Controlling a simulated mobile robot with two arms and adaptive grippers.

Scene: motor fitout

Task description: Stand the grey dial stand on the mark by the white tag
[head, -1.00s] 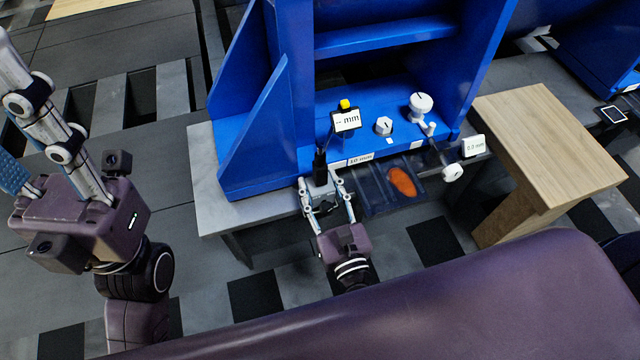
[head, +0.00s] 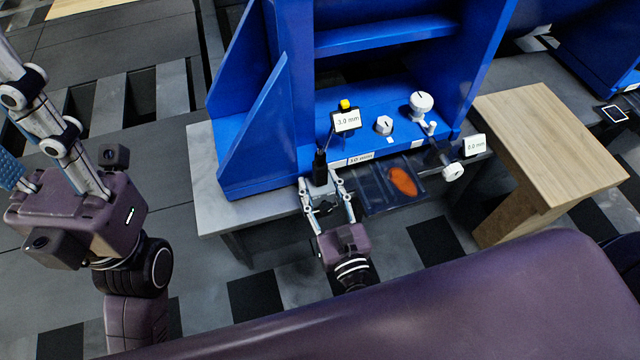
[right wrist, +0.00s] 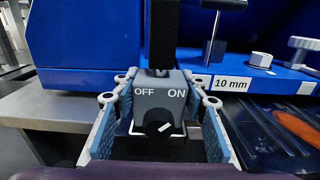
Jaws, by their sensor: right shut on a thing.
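My right gripper (head: 322,186) is shut on the grey dial stand (right wrist: 160,100), with a finger on each side of its grey base. The base is marked OFF and ON and has a black knob; a black post rises from it. In the head view the post (head: 320,163) stands upright against the blue frame's front edge. A display (head: 346,121) with a yellow top reads -3.0 mm. A white outline mark (right wrist: 187,137) shows around the foot of the base. A white tag (right wrist: 231,84) reading 10 mm is just right of it. My left gripper (head: 20,120) is open and empty, far left.
The blue frame (head: 255,150) stands on a grey bench (head: 208,205). A clear tray (head: 375,205) with an orange piece (head: 403,182) lies right of my right gripper. White knobs (head: 421,103) and a wooden table (head: 550,130) are further right.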

